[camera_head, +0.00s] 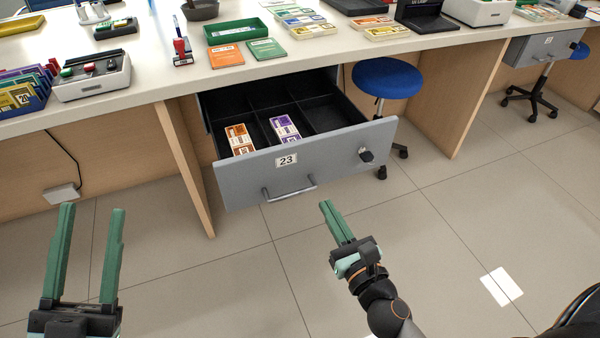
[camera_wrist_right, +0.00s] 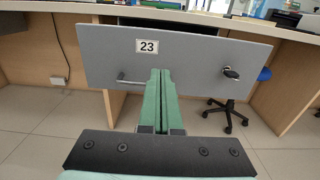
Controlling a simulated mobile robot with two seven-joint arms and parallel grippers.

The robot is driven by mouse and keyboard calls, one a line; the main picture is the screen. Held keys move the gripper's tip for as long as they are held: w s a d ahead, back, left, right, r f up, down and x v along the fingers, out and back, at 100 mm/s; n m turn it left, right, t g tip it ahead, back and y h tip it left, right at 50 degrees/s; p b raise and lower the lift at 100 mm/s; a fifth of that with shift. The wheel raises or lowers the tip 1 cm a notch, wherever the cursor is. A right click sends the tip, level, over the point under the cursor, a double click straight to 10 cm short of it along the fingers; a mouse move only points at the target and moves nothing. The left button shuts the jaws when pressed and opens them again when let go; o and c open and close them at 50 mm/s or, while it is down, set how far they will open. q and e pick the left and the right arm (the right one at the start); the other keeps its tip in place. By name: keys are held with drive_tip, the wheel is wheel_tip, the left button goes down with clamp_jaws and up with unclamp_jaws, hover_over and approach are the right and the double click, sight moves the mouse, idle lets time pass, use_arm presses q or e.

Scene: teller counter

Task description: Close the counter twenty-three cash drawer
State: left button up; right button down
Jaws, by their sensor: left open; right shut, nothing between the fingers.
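The grey cash drawer labelled 23 (camera_head: 330,163) stands pulled out from under the counter in the head view. Its black compartments hold orange and purple banded note stacks. The drawer has a bar handle (camera_head: 290,189) low on its front and a lock with a key (camera_head: 366,155) at the right. The drawer front (camera_wrist_right: 190,60) also faces the right wrist view. My right gripper (camera_head: 328,206) is shut and empty, in front of and below the drawer front; whether it touches the front is unclear. My left gripper (camera_head: 92,210) is open and empty, over the floor at the left.
The counter top (camera_head: 150,75) above bears trays, note bundles and a card terminal. A blue stool (camera_head: 387,78) stands just right of the drawer. A wooden panel (camera_head: 185,165) is at its left. Another drawer (camera_head: 545,47) is at far right. The floor in front is clear.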

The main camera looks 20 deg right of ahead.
drive_tip(key=p, duration=0.2)
approach(298, 156)
drive_tip(key=w, duration=0.5)
drive_tip(key=shift+w, duration=0.25)
use_arm(q)
drive_tip(key=w+f+n+g+y, duration=0.2)
drive_tip(key=w+f+n+y, duration=0.1)
drive_tip(key=f, duration=0.5)
drive_tip(key=shift+w+a+n+y, duration=0.3)
drive_tip(key=shift+a+y, duration=0.1)
drive_tip(key=shift+y, duration=0.4)
use_arm(e)
drive_tip(key=shift+w, duration=0.7)
